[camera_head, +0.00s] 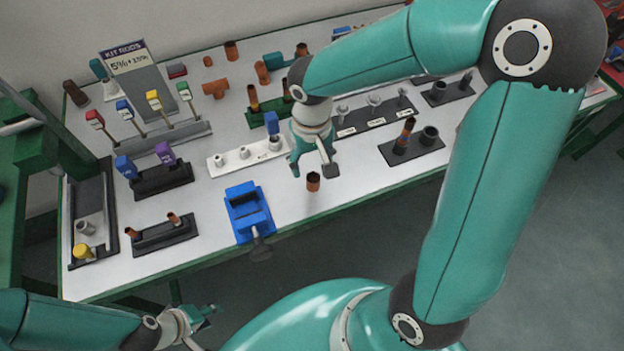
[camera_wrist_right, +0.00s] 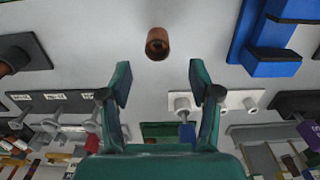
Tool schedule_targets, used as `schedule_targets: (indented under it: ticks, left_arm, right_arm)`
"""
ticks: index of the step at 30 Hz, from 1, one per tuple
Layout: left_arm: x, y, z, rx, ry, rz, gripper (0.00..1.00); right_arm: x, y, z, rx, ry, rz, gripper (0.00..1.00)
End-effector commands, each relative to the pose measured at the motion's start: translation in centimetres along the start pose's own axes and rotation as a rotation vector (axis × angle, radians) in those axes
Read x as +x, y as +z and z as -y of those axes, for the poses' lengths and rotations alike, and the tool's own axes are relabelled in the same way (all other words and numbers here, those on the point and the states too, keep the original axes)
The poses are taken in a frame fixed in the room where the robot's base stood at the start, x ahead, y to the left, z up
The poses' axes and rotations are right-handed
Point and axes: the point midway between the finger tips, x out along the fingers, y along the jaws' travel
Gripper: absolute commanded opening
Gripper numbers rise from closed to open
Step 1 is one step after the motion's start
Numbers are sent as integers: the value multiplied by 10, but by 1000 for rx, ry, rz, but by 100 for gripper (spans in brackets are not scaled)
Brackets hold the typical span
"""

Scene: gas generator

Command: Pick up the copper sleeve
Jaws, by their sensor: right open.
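A copper sleeve (camera_head: 313,182) stands upright on the white table, near its front edge. In the right wrist view the sleeve (camera_wrist_right: 157,43) shows its dark open end, ahead of the fingertips and roughly midway between them. My right gripper (camera_head: 314,168) is open and empty, just above and behind the sleeve in the head view. Its two fingers (camera_wrist_right: 160,80) are spread wide in the wrist view and do not touch the sleeve. My left gripper (camera_head: 202,315) is low at the left, off the table's front edge; its jaw opening is too small to judge.
A blue vise (camera_head: 248,212) stands left of the sleeve. A white block with pegs (camera_head: 243,154) lies behind it, and a dark holder (camera_head: 411,149) with a copper piece is to the right. Other orange-brown fittings (camera_head: 215,89) lie farther back. The table around the sleeve is clear.

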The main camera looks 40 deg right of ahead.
Motion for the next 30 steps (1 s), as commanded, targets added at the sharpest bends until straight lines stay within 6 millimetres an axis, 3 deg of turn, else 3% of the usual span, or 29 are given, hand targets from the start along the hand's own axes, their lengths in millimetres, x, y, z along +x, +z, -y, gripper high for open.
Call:
schedule_targets:
  ticks: [3, 11, 19, 28, 30]
  left_arm:
    - [1, 0, 0, 0, 0, 0, 40]
    - [-1, 0, 0, 0, 0, 0, 40]
    - [-4, 0, -1, 0, 0, -1, 40]
    - [-3, 0, -1, 0, 0, -1, 40]
    - [-3, 0, -1, 0, 0, 0, 40]
  right_arm:
    - [17, 0, -1, 2, 1, 2, 62]
    - [32, 1, -2, 3, 0, 3, 62]
    - [70, 0, -4, 2, 1, 3, 62]
    - [76, 0, -4, 3, -1, -1, 62]
    - [76, 0, -4, 3, -1, -1, 54]
